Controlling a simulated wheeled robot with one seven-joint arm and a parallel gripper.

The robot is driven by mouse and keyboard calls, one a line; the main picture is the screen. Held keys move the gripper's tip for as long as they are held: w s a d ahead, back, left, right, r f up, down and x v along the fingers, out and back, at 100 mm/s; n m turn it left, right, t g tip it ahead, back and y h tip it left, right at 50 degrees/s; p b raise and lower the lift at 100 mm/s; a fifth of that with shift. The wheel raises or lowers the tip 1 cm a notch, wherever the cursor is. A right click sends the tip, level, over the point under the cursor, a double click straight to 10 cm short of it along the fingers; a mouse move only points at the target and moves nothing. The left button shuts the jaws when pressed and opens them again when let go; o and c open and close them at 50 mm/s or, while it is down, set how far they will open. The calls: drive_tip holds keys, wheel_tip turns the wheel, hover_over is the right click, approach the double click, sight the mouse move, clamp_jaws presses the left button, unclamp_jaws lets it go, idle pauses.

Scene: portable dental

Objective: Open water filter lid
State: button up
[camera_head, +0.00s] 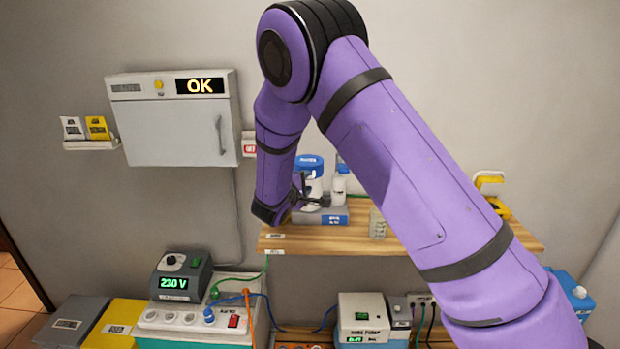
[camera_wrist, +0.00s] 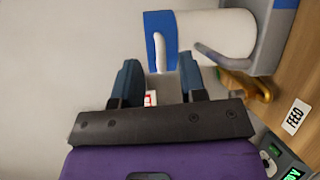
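The water filter is a white cylinder (camera_head: 313,188) with a blue lid (camera_head: 308,163), standing on the wooden shelf in the head view. In the wrist view its white body (camera_wrist: 215,35) lies sideways at the top, with the blue lid (camera_wrist: 158,20) at its left end. A narrow white tab (camera_wrist: 159,52) runs along the lid towards my gripper. My gripper (camera_wrist: 160,72) is open, its two dark blue fingers apart on either side of the tab's near end. I cannot tell whether they touch it. In the head view my gripper (camera_head: 299,185) is beside the filter's left side, partly hidden by my arm.
A grey pipe (camera_wrist: 225,58) and brass fitting (camera_wrist: 240,82) lie near the filter. A wall cabinet (camera_head: 170,130) hangs left.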

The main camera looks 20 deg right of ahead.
sight(311, 178)
drive_tip(key=shift+x, duration=2.5)
drive_tip(key=shift+d, duration=0.1)
drive_tip(key=shift+s, duration=0.1)
clamp_jaws()
